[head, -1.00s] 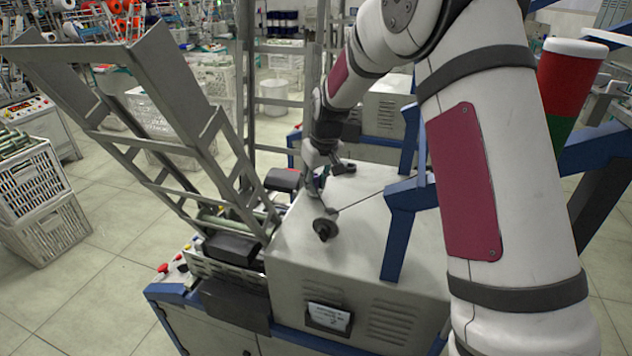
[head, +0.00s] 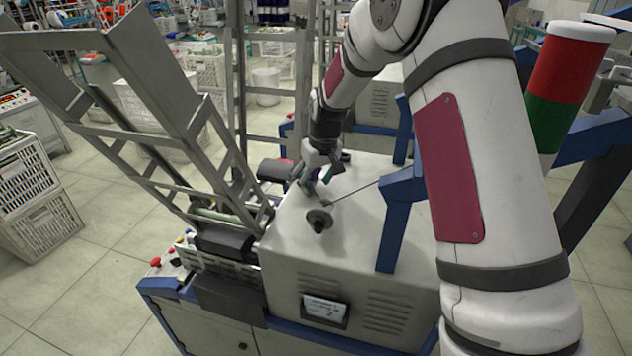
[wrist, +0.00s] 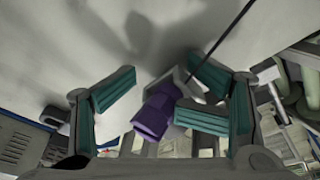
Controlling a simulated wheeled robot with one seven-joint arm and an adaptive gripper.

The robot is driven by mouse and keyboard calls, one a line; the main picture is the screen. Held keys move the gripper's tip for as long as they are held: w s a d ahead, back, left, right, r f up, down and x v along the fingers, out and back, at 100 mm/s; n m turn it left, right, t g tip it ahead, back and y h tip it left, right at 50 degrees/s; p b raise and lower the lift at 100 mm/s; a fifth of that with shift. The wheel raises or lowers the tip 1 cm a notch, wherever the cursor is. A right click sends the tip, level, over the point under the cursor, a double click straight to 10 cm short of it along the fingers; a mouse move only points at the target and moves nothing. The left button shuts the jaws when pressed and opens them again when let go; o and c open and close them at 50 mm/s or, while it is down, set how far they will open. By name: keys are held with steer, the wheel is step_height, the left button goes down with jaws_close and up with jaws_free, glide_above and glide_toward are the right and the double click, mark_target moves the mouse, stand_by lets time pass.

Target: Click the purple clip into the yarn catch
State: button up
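The purple clip (wrist: 154,112) lies tilted between the two teal-padded fingers of my gripper (wrist: 158,96), nearer the right finger. A gap shows between the clip and the left finger. The right finger's tip is close to the clip; I cannot tell whether they touch. A small grey piece (wrist: 168,80) sits right behind the clip; it may be the yarn catch, and whether the clip is in it cannot be seen. A thin dark line runs up and right from there. In the head view my gripper (head: 313,184) points down over the machine top, where the clip is too small to make out.
The grey machine housing (head: 345,260) lies below my gripper. A dark round knob (head: 319,220) sits just in front of it. A blue bracket (head: 395,225) rises to the right, and a slanted metal frame (head: 165,75) stands to the left, both close to the arm.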

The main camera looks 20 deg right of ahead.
steer(key=shift+r, duration=0.1)
steer(key=s+r, duration=0.6)
steer(key=r, duration=0.3)
steer(key=s+r, duration=0.5)
steer(key=r, duration=0.5)
steer(key=s+a+r+m+t, duration=0.1)
steer(key=s+m+t, duration=0.1)
steer(key=s, duration=2.5)
steer(key=shift+s+r+m+h, duration=0.25)
steer(key=shift+s+m+h, duration=0.05)
steer(key=shift+s, duration=0.05)
steer(key=shift+a, duration=0.1)
